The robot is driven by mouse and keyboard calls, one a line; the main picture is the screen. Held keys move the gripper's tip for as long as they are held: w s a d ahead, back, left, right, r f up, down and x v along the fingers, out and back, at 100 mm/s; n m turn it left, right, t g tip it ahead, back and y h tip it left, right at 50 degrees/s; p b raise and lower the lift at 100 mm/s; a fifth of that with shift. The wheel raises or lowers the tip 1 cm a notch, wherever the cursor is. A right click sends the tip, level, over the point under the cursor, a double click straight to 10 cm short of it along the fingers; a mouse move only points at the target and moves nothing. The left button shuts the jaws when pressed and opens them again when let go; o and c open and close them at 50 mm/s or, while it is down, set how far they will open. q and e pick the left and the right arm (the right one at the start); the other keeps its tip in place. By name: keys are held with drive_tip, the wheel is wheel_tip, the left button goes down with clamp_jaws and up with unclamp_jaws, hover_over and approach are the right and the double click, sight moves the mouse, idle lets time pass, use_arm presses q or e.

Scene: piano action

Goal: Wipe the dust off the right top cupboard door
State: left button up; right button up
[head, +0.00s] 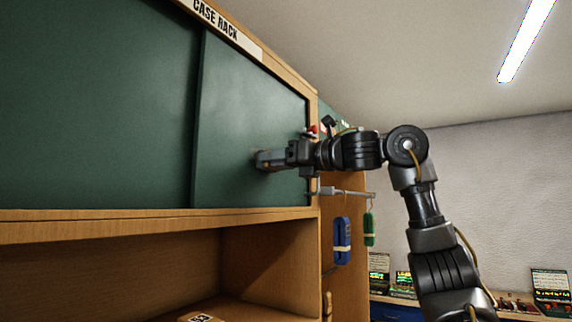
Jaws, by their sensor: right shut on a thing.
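The right top cupboard door (240,105) is a dark green sliding panel under the "CASE RACK" sign. It has a faint paler sheen across it, and I cannot tell dust from reflected light. My right gripper (268,160) is at the lower right part of this door, its tips against or very near the green surface. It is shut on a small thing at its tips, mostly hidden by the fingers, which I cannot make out. My left gripper is not in view.
The left green door (95,100) sits beside it. Below is an open wooden shelf (150,265). On the cabinet's right side, a metal rail (345,192) carries a hanging blue bundle (342,240) and a green one (369,228). A bench with small cases stands far right.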

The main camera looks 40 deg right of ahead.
drive_tip(key=shift+s+a, duration=0.1)
drive_tip(key=shift+a, duration=0.35)
drive_tip(key=shift+s+a+b, duration=0.2)
drive_tip(key=shift+s+a, duration=0.1)
drive_tip(key=shift+a, duration=0.65)
drive_tip(key=shift+s+a+b, duration=0.2)
drive_tip(key=shift+s+a, duration=0.1)
drive_tip(key=shift+a, duration=0.65)
drive_tip(key=v, duration=0.6)
drive_tip(key=shift+d, duration=0.1)
